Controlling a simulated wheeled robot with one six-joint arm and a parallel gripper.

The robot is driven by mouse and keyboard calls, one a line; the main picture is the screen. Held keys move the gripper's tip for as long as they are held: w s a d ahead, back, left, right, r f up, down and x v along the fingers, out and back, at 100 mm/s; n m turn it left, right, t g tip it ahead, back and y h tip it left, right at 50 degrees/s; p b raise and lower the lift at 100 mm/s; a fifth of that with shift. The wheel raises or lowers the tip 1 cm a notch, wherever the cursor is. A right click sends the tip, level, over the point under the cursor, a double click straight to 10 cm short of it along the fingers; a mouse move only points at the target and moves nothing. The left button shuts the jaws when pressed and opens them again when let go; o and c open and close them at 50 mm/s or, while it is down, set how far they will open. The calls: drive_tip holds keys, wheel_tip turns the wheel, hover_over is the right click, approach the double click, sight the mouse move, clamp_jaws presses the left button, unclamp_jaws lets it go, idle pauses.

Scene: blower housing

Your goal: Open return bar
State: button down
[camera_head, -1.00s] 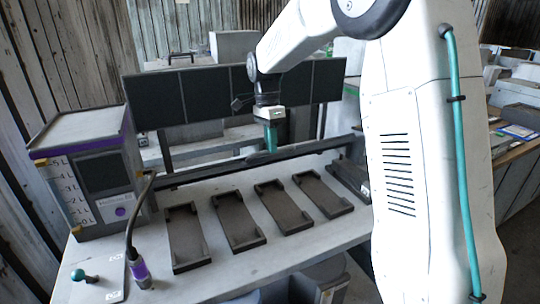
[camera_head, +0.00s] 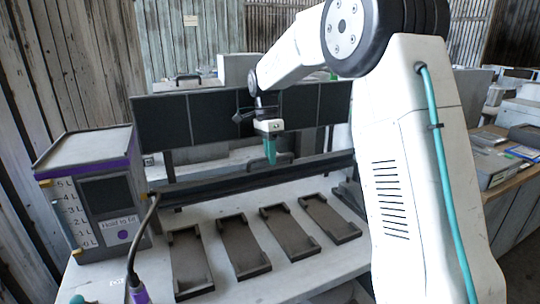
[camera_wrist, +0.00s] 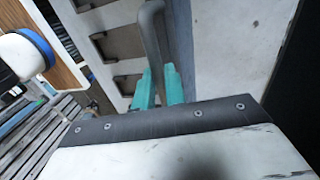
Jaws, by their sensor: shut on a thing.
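The return bar (camera_head: 220,186) is a long dark bar running across the bench behind the row of trays. A dark looped handle (camera_wrist: 152,30) shows in the wrist view, with its lower end between my teal fingertips. My gripper (camera_head: 270,152) points down just above the bar, in front of the dark panels. In the wrist view my gripper (camera_wrist: 160,88) is shut on the handle. The exact contact is partly hidden by the fingers, and the bar's right end is partly hidden by my arm.
Several dark open trays (camera_head: 243,248) lie in front of the bar. A grey box with purple trim (camera_head: 92,195) and a scale stands at the left, with a cable (camera_head: 143,235) beside it. Dark upright panels (camera_head: 215,118) stand behind the bar. A cluttered bench (camera_head: 500,160) is at right.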

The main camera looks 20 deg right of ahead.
drive_tip(key=shift+f, duration=0.35)
drive_tip(key=c, duration=1.5)
unclamp_jaws()
drive_tip(key=shift+w+f, duration=0.1)
drive_tip(key=shift+o, duration=0.2)
drive_tip(key=shift+r, duration=0.25)
drive_tip(key=shift+r, duration=0.2)
drive_tip(key=r, duration=0.3)
drive_tip(key=shift+s, duration=0.3)
drive_tip(key=s+a+r, duration=0.1)
drive_tip(key=s, duration=1.4)
drive_tip(key=shift+s+a+r, duration=0.2)
drive_tip(key=shift+a, duration=0.1)
